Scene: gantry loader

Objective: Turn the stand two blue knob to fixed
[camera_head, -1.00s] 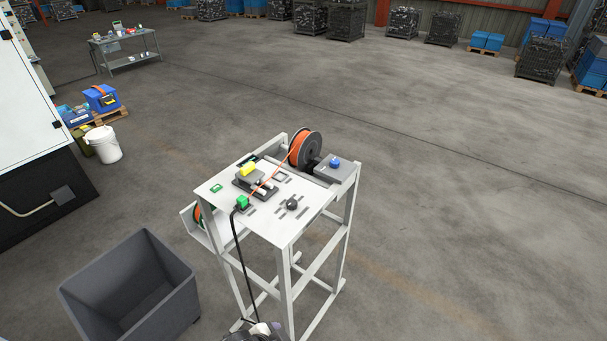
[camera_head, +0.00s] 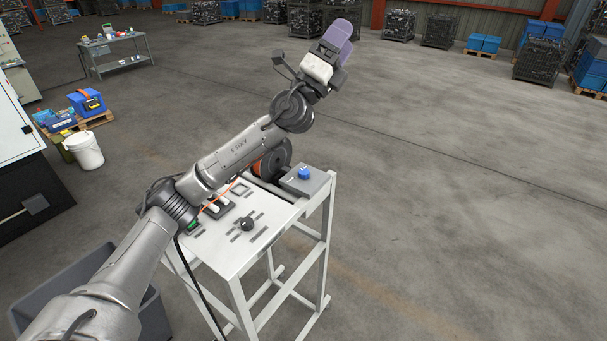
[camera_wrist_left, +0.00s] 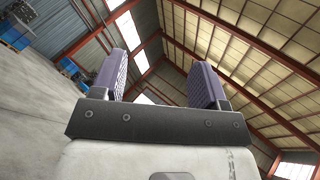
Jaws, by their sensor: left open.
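The blue knob (camera_head: 304,173) sits on top of a grey box (camera_head: 306,184) at the right back corner of the white stand (camera_head: 240,262). My left arm reaches up across the stand from the lower left. My left gripper (camera_head: 341,35) is raised high above and beyond the knob, pointing up and away from it. In the left wrist view its two purple finger pads (camera_wrist_left: 160,80) stand apart with nothing between them. The knob is not in the wrist view. My right gripper is not in view.
A black knob (camera_head: 247,224) and slots are on the stand top. My arm partly hides the orange cable reel (camera_head: 272,160) and a dark grey bin (camera_head: 60,287). A white bucket (camera_head: 86,152) and a workbench (camera_head: 118,52) stand at left.

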